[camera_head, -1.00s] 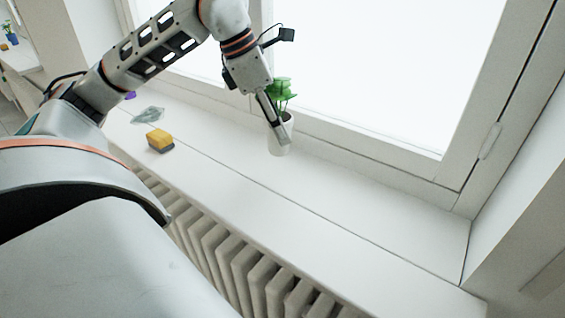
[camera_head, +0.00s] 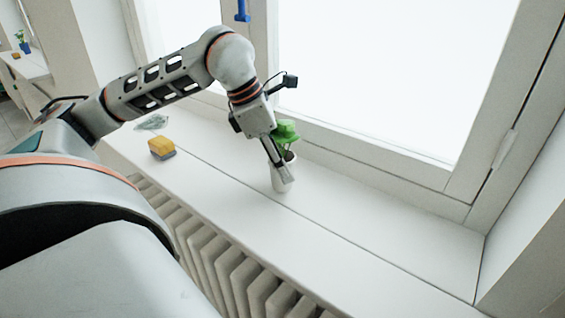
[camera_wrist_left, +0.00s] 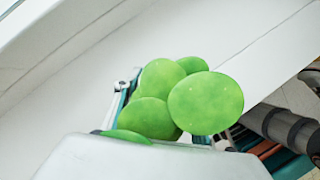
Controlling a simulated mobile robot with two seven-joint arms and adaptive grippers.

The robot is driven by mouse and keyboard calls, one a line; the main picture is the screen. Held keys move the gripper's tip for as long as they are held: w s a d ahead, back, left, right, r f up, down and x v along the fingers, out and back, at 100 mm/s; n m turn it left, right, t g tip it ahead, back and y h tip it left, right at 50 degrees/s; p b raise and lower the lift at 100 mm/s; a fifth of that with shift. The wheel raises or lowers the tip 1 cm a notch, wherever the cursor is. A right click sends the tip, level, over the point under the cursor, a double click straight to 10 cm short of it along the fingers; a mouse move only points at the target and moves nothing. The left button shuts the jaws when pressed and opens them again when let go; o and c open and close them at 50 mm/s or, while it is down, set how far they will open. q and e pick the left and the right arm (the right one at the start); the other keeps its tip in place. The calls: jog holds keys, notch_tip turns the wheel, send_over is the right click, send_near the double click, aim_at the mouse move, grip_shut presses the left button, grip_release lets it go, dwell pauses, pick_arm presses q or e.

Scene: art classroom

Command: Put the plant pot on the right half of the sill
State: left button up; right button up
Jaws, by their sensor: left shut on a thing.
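A small white plant pot (camera_head: 283,184) with round green leaves (camera_head: 286,132) is at the middle of the white window sill (camera_head: 370,215) in the head view. My left gripper (camera_head: 278,164) points down and is shut on the pot, covering part of its side. I cannot tell whether the pot's base touches the sill. In the left wrist view the leaves (camera_wrist_left: 205,103) fill the middle and hide the fingertips and most of the pot. My right gripper is not in view.
A yellow and grey sponge (camera_head: 161,148) and a crumpled clear item (camera_head: 152,122) lie on the sill's left part. The sill's right part is bare up to the side wall (camera_head: 530,240). The window frame (camera_head: 400,170) is behind, a radiator (camera_head: 220,265) below.

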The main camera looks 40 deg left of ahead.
aim_at(284, 134)
pick_arm(q)
jog(key=o, duration=1.4)
jog(key=shift+f, duration=0.1)
jog(key=shift+c, duration=0.2)
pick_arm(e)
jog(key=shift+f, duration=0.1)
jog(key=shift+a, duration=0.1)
pick_arm(q)
jog(key=shift+r, duration=0.4)
jog(key=p+v, duration=0.3)
jog(key=v, duration=0.8)
jog(key=shift+r, duration=0.25)
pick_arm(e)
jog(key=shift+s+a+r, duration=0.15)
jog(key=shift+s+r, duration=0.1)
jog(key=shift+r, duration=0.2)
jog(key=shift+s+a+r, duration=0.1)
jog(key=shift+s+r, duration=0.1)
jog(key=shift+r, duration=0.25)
pick_arm(q)
jog(key=shift+s+a, duration=0.1)
jog(key=shift+a, duration=0.05)
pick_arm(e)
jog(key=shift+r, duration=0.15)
